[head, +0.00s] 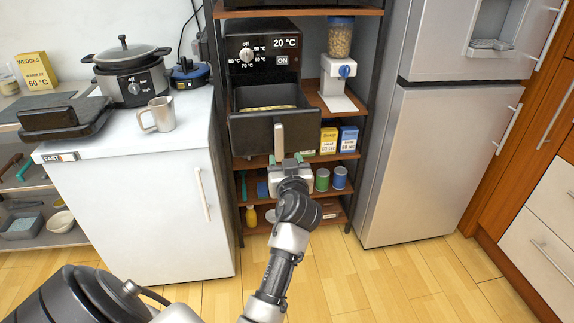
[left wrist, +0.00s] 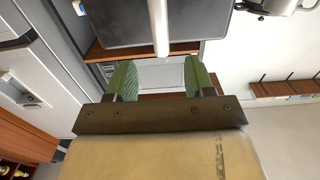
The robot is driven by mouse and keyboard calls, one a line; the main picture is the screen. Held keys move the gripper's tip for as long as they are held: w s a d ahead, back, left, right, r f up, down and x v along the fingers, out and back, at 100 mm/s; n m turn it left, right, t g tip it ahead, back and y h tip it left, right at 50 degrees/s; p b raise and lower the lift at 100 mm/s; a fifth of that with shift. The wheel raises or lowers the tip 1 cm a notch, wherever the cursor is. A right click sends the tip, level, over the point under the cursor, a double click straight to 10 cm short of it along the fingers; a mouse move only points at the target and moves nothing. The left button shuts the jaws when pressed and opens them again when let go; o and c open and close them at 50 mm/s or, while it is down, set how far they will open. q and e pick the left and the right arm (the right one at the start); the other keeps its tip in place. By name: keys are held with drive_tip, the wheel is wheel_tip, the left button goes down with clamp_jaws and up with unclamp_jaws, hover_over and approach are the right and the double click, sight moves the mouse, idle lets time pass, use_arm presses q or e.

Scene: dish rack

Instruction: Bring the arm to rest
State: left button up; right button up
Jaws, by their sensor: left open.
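My left gripper (head: 286,160) is open, with green finger pads. It is just below the pale upright handle (head: 279,141) of a black drawer (head: 265,122). In the left wrist view the open fingers (left wrist: 160,78) have an empty gap between them. The pale handle (left wrist: 158,28) shows beyond the fingertips, in line with the gap. I cannot tell whether a finger touches it. The drawer is pulled out of the black appliance (head: 263,50), and something yellowish (head: 266,108) lies inside. My right gripper is not in view.
The shelf unit holds a yellow box (head: 328,140), a blue box (head: 348,139) and cans near my left gripper. A white cabinet (head: 135,215) with a mug (head: 158,115) and a cooker (head: 133,82) is at left. A fridge (head: 432,150) is at right. The floor (head: 390,275) ahead is clear.

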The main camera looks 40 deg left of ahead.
use_arm(q)
drive_tip(key=shift+a+f, duration=0.1)
drive_tip(key=shift+a, duration=0.05)
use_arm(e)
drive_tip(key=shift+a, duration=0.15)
